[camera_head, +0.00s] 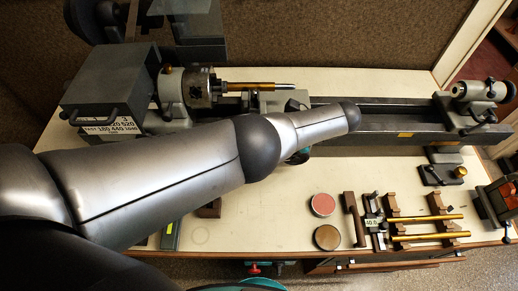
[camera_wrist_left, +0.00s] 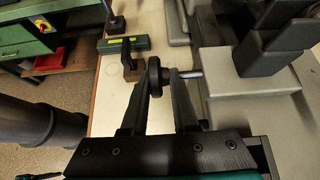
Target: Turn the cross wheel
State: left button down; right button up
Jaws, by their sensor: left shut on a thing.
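The cross wheel (camera_wrist_left: 157,67) is a small dark round handwheel in the left wrist view. A short silver shaft (camera_wrist_left: 189,74) joins it to the grey block of the lathe carriage (camera_wrist_left: 245,76). My left gripper (camera_wrist_left: 163,85) is at the wheel, its two black fingers shut on it. The fingers hide part of the wheel. In the head view my left arm lies across the front of the lathe and hides the wheel and most of the gripper. The carriage (camera_head: 284,101) shows partly behind the arm. My right gripper is not in view.
The lathe has a grey headstock (camera_head: 112,83), a chuck (camera_head: 199,88) holding a brass rod (camera_head: 258,86), and a tailstock (camera_head: 478,92) at right. A red disc (camera_head: 323,204), a brown disc (camera_head: 327,237) and brass rods (camera_head: 428,218) lie on the pale bench (camera_head: 265,215).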

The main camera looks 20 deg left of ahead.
pick_arm(q)
jog(key=shift+s+d+f, duration=0.15)
jog(key=shift+s+f, duration=0.05)
jog(key=shift+s, duration=0.15)
jog(key=c, duration=1.1)
grip_release()
jog(key=shift+o, duration=1.1)
jog(key=shift+s, duration=0.1)
jog(key=shift+r, duration=0.1)
jog(key=shift+r, duration=0.15)
